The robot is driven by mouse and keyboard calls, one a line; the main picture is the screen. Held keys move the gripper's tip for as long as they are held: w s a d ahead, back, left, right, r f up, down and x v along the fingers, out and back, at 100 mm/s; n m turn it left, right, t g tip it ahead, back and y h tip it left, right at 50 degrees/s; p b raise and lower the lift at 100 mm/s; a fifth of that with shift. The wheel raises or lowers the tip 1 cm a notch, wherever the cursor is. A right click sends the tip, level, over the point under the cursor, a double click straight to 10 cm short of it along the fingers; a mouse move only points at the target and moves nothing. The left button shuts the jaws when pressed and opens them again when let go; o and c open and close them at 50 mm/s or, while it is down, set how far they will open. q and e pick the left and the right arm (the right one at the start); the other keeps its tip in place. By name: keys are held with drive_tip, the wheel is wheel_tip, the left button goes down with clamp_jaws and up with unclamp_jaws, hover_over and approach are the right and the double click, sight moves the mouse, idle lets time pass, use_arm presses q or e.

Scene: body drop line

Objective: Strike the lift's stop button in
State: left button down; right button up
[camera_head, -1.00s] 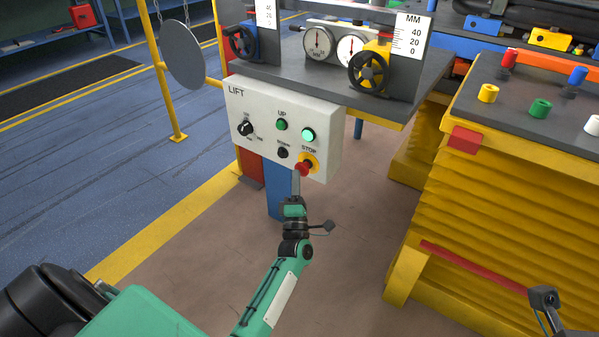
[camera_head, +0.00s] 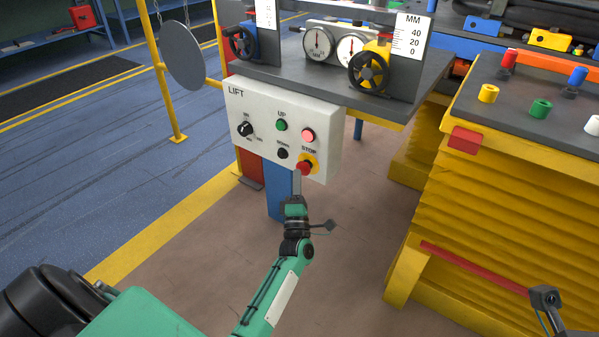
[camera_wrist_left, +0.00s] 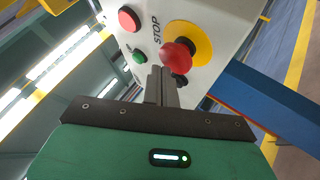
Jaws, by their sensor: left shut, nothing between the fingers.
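The lift's stop button (camera_head: 305,167) is a red mushroom head on a yellow ring, low on the right of the white LIFT control box (camera_head: 240,104). In the left wrist view the red button (camera_wrist_left: 177,55) stands just beyond my fingertips. My left gripper (camera_head: 297,173) is shut and empty, its narrow fingers pointing up at the button's lower left edge. I cannot tell whether they touch it. The round lamp (camera_head: 308,135) above the button glows red.
The box also carries a green UP button (camera_head: 281,125), a black button (camera_head: 283,153) and a black rotary knob (camera_head: 245,128). A grey bench with handwheels (camera_head: 369,72) overhangs it. A yellow ribbed lift table (camera_head: 490,220) stands right. The floor between is clear.

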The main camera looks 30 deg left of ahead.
use_arm(q)
drive_tip(key=shift+s+p, duration=0.4)
drive_tip(key=shift+s, duration=0.55)
drive_tip(key=s, duration=0.1)
drive_tip(key=s+p, duration=0.1)
drive_tip(key=s, duration=0.1)
drive_tip(key=s+p, duration=0.1)
drive_tip(key=s, duration=0.1)
drive_tip(key=shift+a, duration=0.25)
